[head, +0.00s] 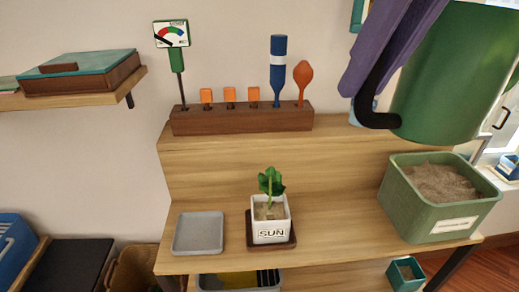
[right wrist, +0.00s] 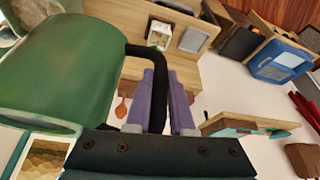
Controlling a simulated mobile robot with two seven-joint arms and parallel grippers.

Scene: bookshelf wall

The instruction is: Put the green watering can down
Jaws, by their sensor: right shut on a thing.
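The green watering can (head: 455,75) is held in the air at the upper right of the head view, above the wooden stand. It fills the left of the right wrist view (right wrist: 65,65). Its black handle (head: 372,105) passes between the purple fingers of my right gripper (right wrist: 160,100), which is shut on it. The right gripper also shows in the head view (head: 380,65). The can's top is cut off by the picture edge in the head view. My left gripper is not in view.
On the two-step wooden stand (head: 340,205) are a tool rack (head: 240,120), a potted plant (head: 270,231), an empty grey tray (head: 199,233) and a green bin of soil (head: 432,222) below the can. The step between plant and bin is clear.

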